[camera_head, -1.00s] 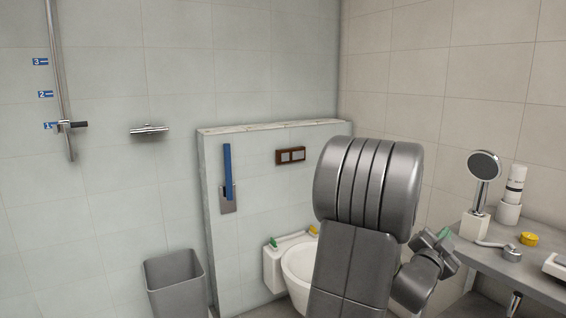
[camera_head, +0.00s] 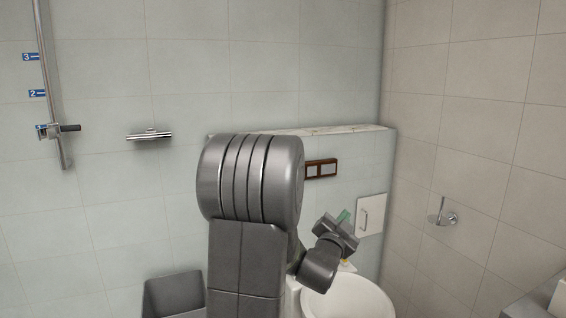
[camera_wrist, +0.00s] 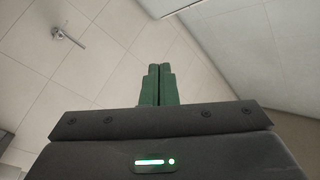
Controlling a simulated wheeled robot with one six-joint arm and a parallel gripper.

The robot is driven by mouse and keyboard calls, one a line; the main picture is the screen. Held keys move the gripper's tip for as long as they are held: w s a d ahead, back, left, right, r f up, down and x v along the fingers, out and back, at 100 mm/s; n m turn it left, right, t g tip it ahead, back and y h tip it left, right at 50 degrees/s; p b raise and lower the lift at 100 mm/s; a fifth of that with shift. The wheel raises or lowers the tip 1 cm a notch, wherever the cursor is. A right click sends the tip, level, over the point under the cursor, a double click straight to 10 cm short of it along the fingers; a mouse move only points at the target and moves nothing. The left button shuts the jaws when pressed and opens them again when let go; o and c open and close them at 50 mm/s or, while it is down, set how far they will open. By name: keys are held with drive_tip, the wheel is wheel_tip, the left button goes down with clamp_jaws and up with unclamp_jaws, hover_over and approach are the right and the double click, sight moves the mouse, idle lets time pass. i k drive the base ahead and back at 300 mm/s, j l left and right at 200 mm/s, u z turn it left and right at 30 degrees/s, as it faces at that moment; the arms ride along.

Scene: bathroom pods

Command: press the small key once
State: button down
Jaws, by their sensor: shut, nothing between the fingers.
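A flush plate (camera_head: 321,169) with a brown frame and two grey keys side by side is on the low front wall, just right of my arm in the head view. Which key is the smaller one is too fine to tell. My gripper (camera_head: 343,215) is below and to the right of the plate in the picture, apart from it. Its green fingers (camera_wrist: 158,84) are together and empty in the wrist view. The plate does not show in the wrist view.
The toilet bowl (camera_head: 348,297) is below my gripper. A white wall hatch with a handle (camera_head: 371,214) is right of it. A paper holder (camera_head: 443,216) sticks out of the right wall. A grey bin (camera_head: 173,296) stands at lower left, and a counter (camera_head: 522,306) at lower right.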

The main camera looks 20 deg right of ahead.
sight(311, 171)
drive_tip(key=i+l, duration=0.25)
drive_tip(key=i, duration=0.15)
drive_tip(key=i+l+u, duration=0.1)
drive_tip(key=i, duration=0.35)
drive_tip(key=l, duration=0.1)
